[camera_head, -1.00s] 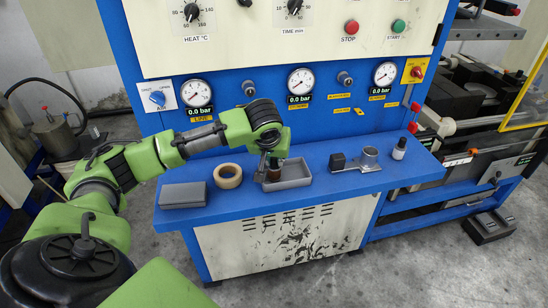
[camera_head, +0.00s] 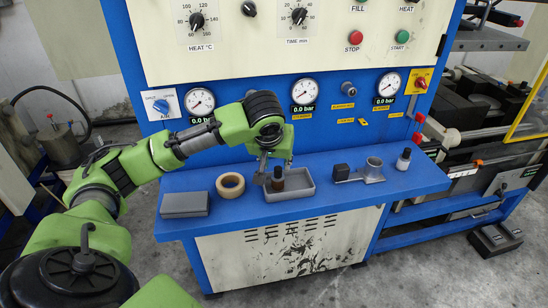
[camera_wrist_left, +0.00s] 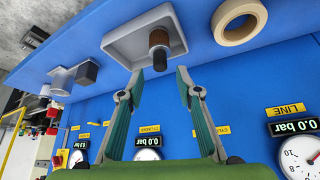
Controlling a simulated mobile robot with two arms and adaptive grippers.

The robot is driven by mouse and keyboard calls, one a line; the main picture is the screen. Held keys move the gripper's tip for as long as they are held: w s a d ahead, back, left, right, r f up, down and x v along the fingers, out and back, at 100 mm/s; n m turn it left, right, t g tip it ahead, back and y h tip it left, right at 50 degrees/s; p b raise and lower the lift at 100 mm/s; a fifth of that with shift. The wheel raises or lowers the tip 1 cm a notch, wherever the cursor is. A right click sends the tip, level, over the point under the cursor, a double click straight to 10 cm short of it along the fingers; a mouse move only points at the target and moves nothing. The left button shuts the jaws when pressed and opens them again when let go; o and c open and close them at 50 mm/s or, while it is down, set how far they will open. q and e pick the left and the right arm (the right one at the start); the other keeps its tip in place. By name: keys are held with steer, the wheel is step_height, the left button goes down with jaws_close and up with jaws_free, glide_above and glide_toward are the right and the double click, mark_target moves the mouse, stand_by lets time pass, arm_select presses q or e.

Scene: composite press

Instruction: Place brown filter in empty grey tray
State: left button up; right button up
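The brown filter (camera_head: 278,180), a small cylinder with a dark end, stands upright inside the shallow grey tray (camera_head: 303,193) on the blue bench. In the left wrist view the filter (camera_wrist_left: 158,42) sits within the walls of the tray (camera_wrist_left: 112,42), towards one side. My left gripper (camera_head: 275,165) is just above and behind the filter. In the left wrist view its two fingers (camera_wrist_left: 159,78) are spread wide with nothing between them, and the filter lies beyond the fingertips. My right gripper is not in view.
On the blue bench (camera_head: 225,220), a tape roll (camera_head: 230,185) and a grey closed box (camera_head: 185,204) lie left of the tray. A metal fixture with a ring (camera_head: 373,168) and a small dark bottle (camera_head: 403,160) stand to the right. The gauge panel rises behind.

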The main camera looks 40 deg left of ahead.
arm_select(q)
steer(key=v, duration=0.6)
steer(key=shift+r+b, duration=0.25)
steer(key=shift+b, duration=0.1)
